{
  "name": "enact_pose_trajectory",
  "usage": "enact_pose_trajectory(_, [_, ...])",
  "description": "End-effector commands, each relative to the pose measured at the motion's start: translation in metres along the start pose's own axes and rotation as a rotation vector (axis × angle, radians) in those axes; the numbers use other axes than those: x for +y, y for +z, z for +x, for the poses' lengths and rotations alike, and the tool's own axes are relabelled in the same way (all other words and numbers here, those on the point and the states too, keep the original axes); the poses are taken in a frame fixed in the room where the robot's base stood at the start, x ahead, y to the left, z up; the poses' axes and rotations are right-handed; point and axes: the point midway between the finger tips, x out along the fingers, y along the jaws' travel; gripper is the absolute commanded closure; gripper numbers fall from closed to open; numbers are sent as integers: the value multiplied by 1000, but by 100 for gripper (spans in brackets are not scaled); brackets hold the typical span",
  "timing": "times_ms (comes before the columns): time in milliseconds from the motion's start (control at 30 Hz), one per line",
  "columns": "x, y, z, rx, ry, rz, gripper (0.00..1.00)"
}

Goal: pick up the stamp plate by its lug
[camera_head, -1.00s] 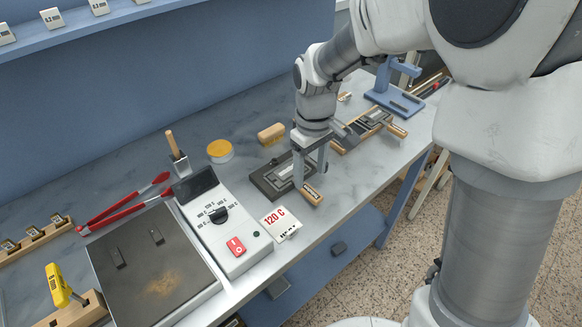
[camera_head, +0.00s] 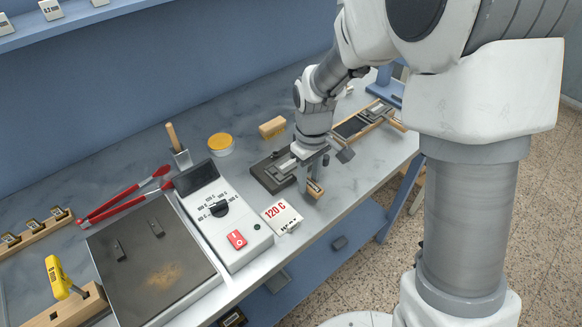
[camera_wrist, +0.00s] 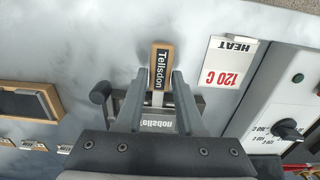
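The stamp plate (camera_wrist: 155,118) is a grey metal piece with mirrored lettering in the wrist view, partly covered by my gripper. In the head view a light grey piece (camera_head: 286,162) lies on a dark base (camera_head: 266,180). My gripper (camera_wrist: 159,72) is open, pointing down, with one finger on each side of a narrow strip at the plate, perhaps its lug. I cannot tell whether the fingers touch it. A wooden block labelled Tellsdon (camera_wrist: 161,66) lies just beyond the fingertips; in the head view it (camera_head: 316,189) is beside the base.
A 120 C card (camera_head: 282,216) and a control box (camera_head: 225,215) stand left of my gripper, with a dark hot plate (camera_head: 155,260) further left. A wooden-framed tray (camera_head: 365,122) lies to the right. A wooden block (camera_head: 272,127) and round yellow-topped tin (camera_head: 221,143) stand behind.

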Motion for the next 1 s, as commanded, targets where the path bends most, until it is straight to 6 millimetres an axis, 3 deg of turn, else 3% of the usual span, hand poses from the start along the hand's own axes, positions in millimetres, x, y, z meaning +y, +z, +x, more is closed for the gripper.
enact_pose_trajectory(33, [0, 0, 0, 0, 0, 0, 74])
enact_pose_trajectory(200, [0, 0, 0, 0, 0, 0, 100])
enact_pose_trajectory(1000, [0, 0, -1, 1, 1, 0, 100])
